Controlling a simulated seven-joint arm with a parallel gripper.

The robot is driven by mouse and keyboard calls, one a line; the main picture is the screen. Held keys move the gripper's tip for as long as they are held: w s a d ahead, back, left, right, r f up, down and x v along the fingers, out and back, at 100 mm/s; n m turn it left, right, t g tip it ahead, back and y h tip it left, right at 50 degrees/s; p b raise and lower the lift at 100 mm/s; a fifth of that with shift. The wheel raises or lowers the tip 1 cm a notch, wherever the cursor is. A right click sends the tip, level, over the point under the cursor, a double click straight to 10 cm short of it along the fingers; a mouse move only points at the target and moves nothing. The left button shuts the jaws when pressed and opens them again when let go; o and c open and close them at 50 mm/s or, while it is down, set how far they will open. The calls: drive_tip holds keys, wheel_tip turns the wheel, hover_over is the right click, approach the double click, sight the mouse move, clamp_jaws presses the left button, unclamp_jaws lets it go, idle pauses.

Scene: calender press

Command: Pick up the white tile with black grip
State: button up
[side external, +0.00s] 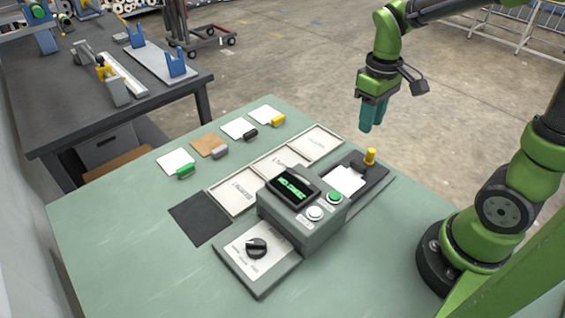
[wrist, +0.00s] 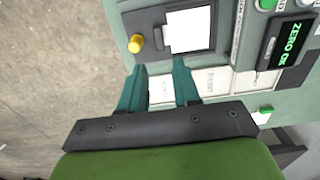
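The white tile with black grip (side external: 238,128) lies flat on the green table, in a row of tiles along its far edge. Its black grip (side external: 250,135) sticks up at the tile's near right edge. It stands between the brown tile with grey grip (side external: 209,144) and the white tile with yellow grip (side external: 266,114). My gripper (side external: 367,130) hangs high to the right of this tile, well apart from it. In the wrist view my gripper (wrist: 160,64) shows two teal fingers spread with nothing between them. I cannot make out the black-grip tile in the wrist view.
A white tile with green grip (side external: 175,162) ends the row at left. Pale trays (side external: 232,196) lie between the row and the grey control box (side external: 305,220). A black plate (side external: 374,178) holds a white sheet and a yellow knob (side external: 370,157). A dark square (side external: 200,219) lies left.

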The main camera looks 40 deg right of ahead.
hover_over(359, 163)
drive_tip(key=f, duration=0.7)
drive_tip(key=shift+s+a+f, duration=0.15)
drive_tip(key=shift+s+f, duration=0.05)
drive_tip(key=shift+s, duration=0.15)
drive_tip(key=shift+w+d+f, duration=0.1)
drive_tip(key=shift+w+f, duration=0.05)
drive_tip(key=shift+f, duration=1.25)
drive_tip(key=shift+w+d+f, duration=0.1)
drive_tip(key=shift+w+f, duration=0.05)
drive_tip(key=shift+f, duration=1.2)
clamp_jaws()
